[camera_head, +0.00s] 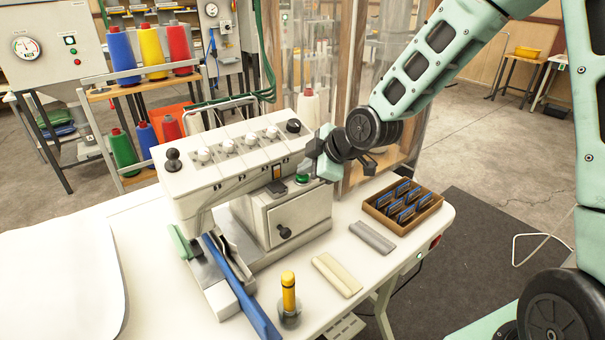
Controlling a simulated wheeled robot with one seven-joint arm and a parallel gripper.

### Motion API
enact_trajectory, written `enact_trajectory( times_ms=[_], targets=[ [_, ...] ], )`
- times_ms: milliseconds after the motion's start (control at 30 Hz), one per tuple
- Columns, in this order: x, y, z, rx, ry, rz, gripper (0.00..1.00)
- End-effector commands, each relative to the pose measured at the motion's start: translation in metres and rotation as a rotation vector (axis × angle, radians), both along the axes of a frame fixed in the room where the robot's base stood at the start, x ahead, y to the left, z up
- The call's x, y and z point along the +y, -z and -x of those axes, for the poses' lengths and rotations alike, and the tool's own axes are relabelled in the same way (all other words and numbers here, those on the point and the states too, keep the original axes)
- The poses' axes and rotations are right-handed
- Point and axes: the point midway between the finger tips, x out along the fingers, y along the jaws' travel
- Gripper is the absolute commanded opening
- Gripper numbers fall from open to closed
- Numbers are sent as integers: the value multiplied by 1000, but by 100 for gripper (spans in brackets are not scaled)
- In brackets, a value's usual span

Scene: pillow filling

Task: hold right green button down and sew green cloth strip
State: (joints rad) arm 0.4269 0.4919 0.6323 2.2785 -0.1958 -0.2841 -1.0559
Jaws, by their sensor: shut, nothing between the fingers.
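The white sewing machine (240,155) stands on a white table. A green button (302,179) sits at the right of its base, partly hidden beside my gripper. My gripper (318,160) is shut and empty, close above and to the right of that button; I cannot tell whether it touches it. A small pale green piece (181,243), perhaps the green cloth strip, is at the left end of the machine by the needle area. A long blue strip (240,287) lies beside it and runs toward the front table edge.
A large white sheet (60,275) is at left. Thread spools (152,48) stand on a rack behind.

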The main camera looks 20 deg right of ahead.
Motion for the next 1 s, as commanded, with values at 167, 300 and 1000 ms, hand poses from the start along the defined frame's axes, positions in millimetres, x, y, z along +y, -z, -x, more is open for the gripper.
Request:
enact_trajectory(
  times_ms=[167, 300, 1000],
  targets=[
    [0, 1, 0, 1, 0, 1, 0],
    [0, 1, 0, 1, 0, 1, 0],
    [0, -19, 0, 1, -1, 0, 0]
  ],
)
